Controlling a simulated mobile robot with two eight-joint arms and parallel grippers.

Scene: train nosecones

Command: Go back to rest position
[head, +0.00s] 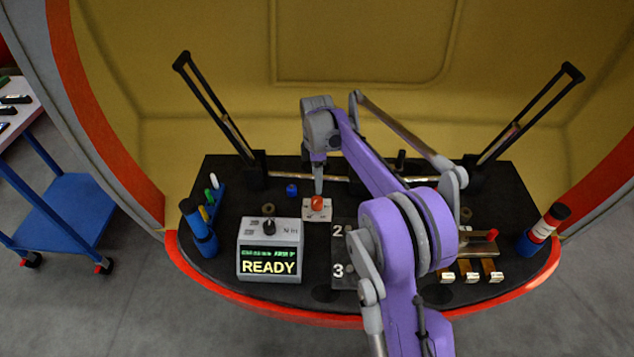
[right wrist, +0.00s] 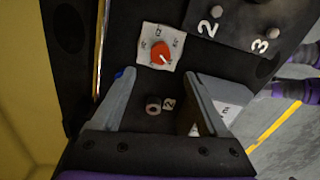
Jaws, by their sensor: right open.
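My right arm, purple and grey, reaches over the black console (head: 225,240) from the front right. My right gripper (head: 319,186) points down just above and behind the red rotary knob (head: 317,203) on its white dial plate. In the right wrist view the two grey fingers (right wrist: 158,80) stand apart with nothing between their tips. The knob also shows there (right wrist: 162,53), just beyond the fingertips, with a small gap. My left gripper is not in view.
A red, white and blue cylinder (head: 543,230) stands at the right. Two black wiper-like arms rise at the back.

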